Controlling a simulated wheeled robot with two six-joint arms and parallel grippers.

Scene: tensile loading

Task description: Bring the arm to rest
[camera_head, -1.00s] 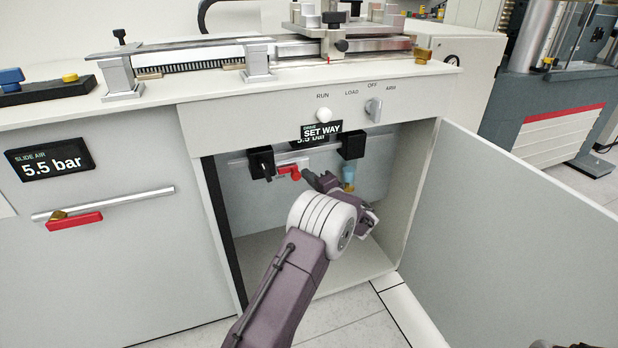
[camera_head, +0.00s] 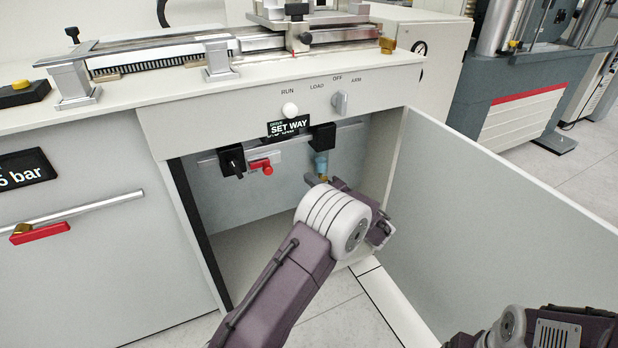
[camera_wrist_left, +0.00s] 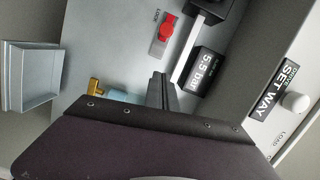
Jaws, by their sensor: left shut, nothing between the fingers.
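My left gripper (camera_head: 311,179) reaches into the open cabinet bay. Its fingers also show in the left wrist view (camera_wrist_left: 161,92), shut with nothing between them. The fingertips are in front of the back panel, below and right of a red knob (camera_head: 267,169) and close to a light-blue fitting (camera_head: 321,160).
Black blocks (camera_head: 232,161) hang on a rail under the bench edge. The open cabinet door (camera_head: 500,220) stands on the right. A rotary switch (camera_head: 340,103) and a white button (camera_head: 290,110) are on the front panel.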

